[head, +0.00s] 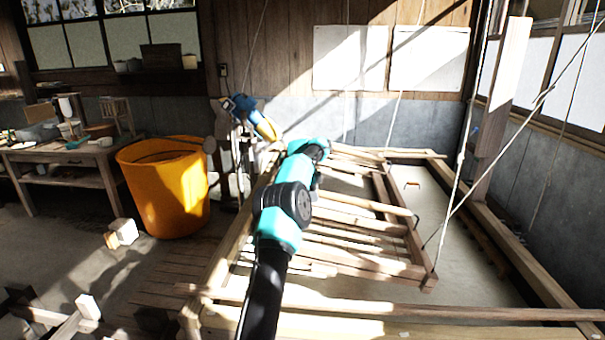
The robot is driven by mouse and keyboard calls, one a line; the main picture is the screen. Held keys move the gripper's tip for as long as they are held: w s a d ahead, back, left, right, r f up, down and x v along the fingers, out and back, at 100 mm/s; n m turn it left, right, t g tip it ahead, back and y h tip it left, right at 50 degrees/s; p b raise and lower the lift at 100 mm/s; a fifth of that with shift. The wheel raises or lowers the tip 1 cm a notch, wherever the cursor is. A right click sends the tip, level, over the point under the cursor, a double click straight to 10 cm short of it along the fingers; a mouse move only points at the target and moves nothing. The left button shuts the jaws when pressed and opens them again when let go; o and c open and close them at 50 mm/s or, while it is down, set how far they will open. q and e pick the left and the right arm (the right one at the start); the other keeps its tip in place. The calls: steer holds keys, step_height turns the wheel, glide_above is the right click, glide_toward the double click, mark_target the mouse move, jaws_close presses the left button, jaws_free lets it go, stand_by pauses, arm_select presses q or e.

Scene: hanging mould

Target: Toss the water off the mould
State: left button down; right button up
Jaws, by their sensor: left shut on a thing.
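The mould (409,232) is a wooden frame with several crossbars. It lies roughly level over a large wooden-edged vat (505,255), with cords running up from its right side. My left arm, teal and black, reaches in from the bottom of the head view to the mould's left side. My left gripper (316,186) is shut on the mould, but its fingertips are mostly hidden behind the wrist and the frame. Any water on the mould is too small to make out. My right gripper is not in view.
An orange tub (165,190) stands left of the vat. A wooden bench (62,155) with small items is at the far left. A blue and yellow object (250,117) is behind the vat's far left corner. A wooden post (503,95) and slanting cords stand at the right.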

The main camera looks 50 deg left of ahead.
arm_select(q)
steer(key=shift+r, duration=0.15)
steer(key=shift+s+a+f+t+h, duration=0.1)
steer(key=shift+a+f+t+h, duration=0.1)
steer(key=shift+f, duration=0.35)
steer(key=shift+s+a+f+t+h, duration=0.1)
steer(key=shift+s+f+t+h, duration=0.1)
steer(key=shift+f, duration=0.3)
steer(key=shift+s+a+f+t+h, duration=0.1)
steer(key=shift+f+t+h, duration=0.1)
steer(key=shift+f, duration=0.35)
steer(key=c, duration=0.7)
jaws_free()
